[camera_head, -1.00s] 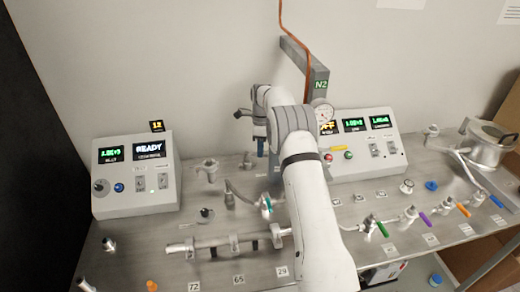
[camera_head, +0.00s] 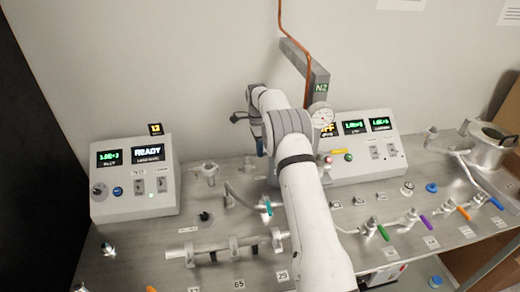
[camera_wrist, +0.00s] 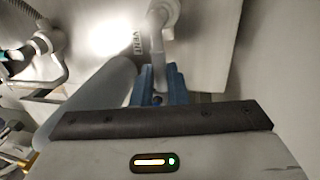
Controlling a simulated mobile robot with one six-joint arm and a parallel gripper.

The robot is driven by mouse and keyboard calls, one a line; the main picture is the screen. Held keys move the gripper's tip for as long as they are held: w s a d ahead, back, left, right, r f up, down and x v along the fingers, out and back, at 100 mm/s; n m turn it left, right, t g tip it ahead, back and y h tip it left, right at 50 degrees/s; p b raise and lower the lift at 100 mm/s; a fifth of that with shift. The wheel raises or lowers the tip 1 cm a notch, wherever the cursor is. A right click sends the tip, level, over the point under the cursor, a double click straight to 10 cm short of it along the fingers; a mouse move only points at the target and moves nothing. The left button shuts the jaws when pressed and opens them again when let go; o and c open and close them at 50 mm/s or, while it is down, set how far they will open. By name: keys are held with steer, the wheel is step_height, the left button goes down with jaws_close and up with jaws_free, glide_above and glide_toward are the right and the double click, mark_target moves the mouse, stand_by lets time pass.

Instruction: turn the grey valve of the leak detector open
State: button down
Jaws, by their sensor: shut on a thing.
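The leak detector (camera_head: 135,178) is the grey box at the left of the bench, with a lit display reading READY. My gripper (camera_wrist: 160,88) shows in the wrist view as two blue fingers close together. They are shut on the lower end of a slim grey bar, which I take as the handle of the grey valve (camera_wrist: 157,42). The bar runs up to a rounded grey fitting beside a VENT label. The fingers hide the bar's end.
A valve with a teal handle (camera_head: 266,208) stands just in front of my gripper. A second control box (camera_head: 350,173) stands to the right, behind my arm. Valves with green (camera_head: 383,233), purple, orange and blue handles line the right. A horizontal pipe (camera_head: 215,247) lies in front.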

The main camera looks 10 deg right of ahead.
steer(key=c, duration=1.4)
jaws_free()
steer(key=shift+c, duration=0.2)
steer(key=shift+w, duration=0.1)
step_height(320, 180, up, 8)
steer(key=w+b, duration=0.1)
steer(key=shift+w+f, duration=0.15)
steer(key=shift+w, duration=0.1)
